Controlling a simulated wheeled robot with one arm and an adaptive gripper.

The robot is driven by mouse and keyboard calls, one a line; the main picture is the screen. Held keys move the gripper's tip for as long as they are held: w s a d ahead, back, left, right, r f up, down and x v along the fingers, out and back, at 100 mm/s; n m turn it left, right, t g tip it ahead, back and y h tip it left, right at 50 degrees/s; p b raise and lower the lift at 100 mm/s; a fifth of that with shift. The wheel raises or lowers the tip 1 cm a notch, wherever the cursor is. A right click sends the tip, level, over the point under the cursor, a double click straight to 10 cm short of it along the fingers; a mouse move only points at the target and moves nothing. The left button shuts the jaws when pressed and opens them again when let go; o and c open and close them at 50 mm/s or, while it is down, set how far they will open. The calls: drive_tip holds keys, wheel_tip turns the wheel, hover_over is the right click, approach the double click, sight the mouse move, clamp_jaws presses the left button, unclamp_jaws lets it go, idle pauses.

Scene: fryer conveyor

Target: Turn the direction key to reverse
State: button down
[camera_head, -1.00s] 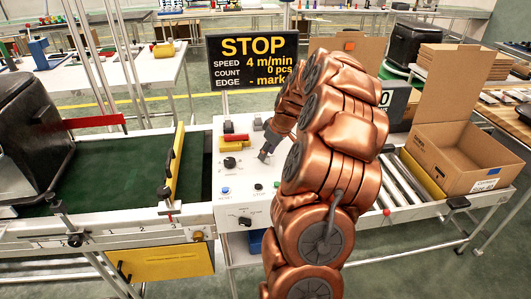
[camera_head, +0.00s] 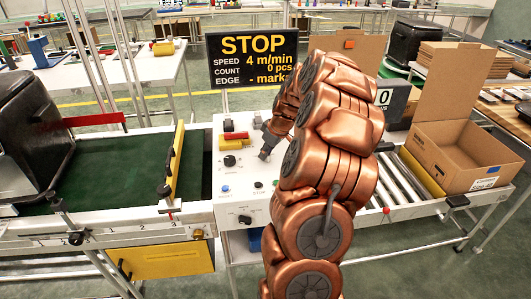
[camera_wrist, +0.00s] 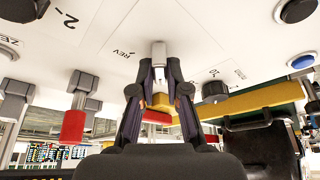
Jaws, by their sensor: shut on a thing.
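The direction key (camera_wrist: 158,55) is a pale metal piece on the white control panel (camera_wrist: 110,25), in the middle of the wrist view. A "REV" label is printed just left of it, with more marks on its right. My gripper (camera_wrist: 159,98) is closed around the key from both sides with its dark fingers. In the head view my gripper (camera_head: 265,154) reaches down to the panel, and the key itself is hidden there. I cannot tell exactly which mark the key points to.
A black knob (camera_head: 230,161) sits left of my gripper, with a blue button (camera_head: 225,189) below it and another knob (camera_head: 245,219) lower down. A red-and-yellow part (camera_head: 235,139) is behind. The display (camera_head: 253,59) reads STOP. The green belt (camera_head: 115,165) lies left, an open carton (camera_head: 455,155) right.

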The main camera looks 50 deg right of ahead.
drive_tip(key=shift+f+m+b, duration=0.1)
drive_tip(key=shift+m+b, duration=0.2)
drive_tip(key=shift+a+f+m+h+b, duration=0.1)
drive_tip(key=shift+m+h+b, duration=0.25)
drive_tip(key=shift+m, duration=0.25)
drive_tip(key=m+h+b, duration=0.1)
drive_tip(key=m, duration=0.1)
drive_tip(key=shift+m, duration=0.3)
drive_tip(key=m+b, duration=0.1)
drive_tip(key=m, duration=0.1)
drive_tip(key=m+g+h+b, duration=0.1)
drive_tip(key=m, duration=0.1)
drive_tip(key=shift+a+h, duration=0.1)
drive_tip(key=shift+h, duration=0.15)
drive_tip(key=m, duration=0.3)
drive_tip(key=m+g+h+b, duration=0.1)
drive_tip(key=m, duration=0.1)
drive_tip(key=shift+m+g, duration=0.3)
drive_tip(key=shift+m, duration=0.1)
drive_tip(key=shift+w+a+m+g+h+b, duration=0.1)
drive_tip(key=shift+m+g+h+b, duration=0.2)
drive_tip(key=shift+m, duration=0.65)
drive_tip(key=shift+w+m+g+h+b, duration=0.1)
drive_tip(key=shift+m+g, duration=0.3)
drive_tip(key=shift+m, duration=0.55)
